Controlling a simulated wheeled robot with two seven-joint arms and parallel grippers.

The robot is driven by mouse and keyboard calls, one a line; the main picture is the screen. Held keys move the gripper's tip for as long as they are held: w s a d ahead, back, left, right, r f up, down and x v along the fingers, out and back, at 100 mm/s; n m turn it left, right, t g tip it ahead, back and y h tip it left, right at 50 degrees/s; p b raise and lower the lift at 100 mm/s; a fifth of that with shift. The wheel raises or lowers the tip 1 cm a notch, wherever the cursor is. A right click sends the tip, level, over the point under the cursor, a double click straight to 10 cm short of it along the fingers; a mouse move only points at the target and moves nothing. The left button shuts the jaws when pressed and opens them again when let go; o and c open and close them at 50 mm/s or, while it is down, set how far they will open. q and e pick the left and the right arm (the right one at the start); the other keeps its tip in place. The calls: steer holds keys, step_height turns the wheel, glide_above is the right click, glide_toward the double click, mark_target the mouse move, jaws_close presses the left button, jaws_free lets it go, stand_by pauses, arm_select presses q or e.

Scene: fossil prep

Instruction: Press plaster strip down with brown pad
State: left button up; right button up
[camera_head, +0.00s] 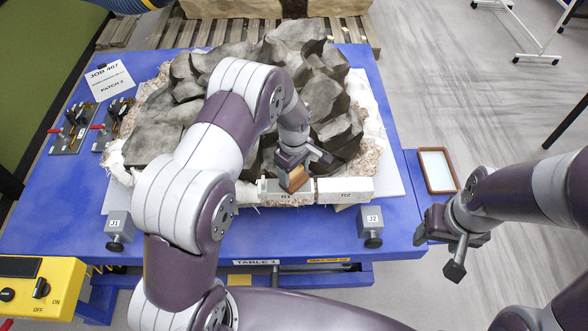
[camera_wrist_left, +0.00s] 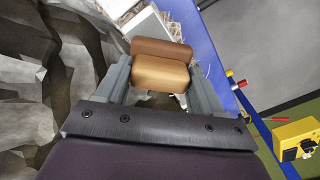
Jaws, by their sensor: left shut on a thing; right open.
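My left gripper (camera_head: 299,170) is shut on the brown pad (camera_head: 298,179), above the front edge of the rock. In the left wrist view the pad (camera_wrist_left: 160,75) sits between the two grey fingers. The pad is at the white plaster piece marked R1 (camera_head: 278,197), by its right end; I cannot tell whether they touch. A second white piece marked R2 (camera_head: 346,196) lies to the right of R1. A white piece (camera_wrist_left: 147,32) shows beyond the pad in the left wrist view. My right gripper (camera_head: 448,244) is open and empty, off the table's right side.
The large grey rock (camera_head: 160,140) fills the middle of the blue table (camera_head: 180,238). Grey jacks J1 (camera_head: 118,226) and J2 (camera_head: 371,224) stand along the front. A brown-framed tray (camera_head: 438,171) is at the right, a yellow control box (camera_head: 38,290) at the front left.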

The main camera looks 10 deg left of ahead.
arm_select(q)
steer(key=shift+f, duration=0.3)
steer(key=shift+s+f+b, duration=0.1)
steer(key=shift+f+b, duration=0.15)
steer(key=shift+b, duration=0.2)
stand_by(0.9)
step_height(320, 180, up, 7)
steer(key=p, duration=0.5)
steer(key=shift+r, duration=0.1)
stand_by(0.4)
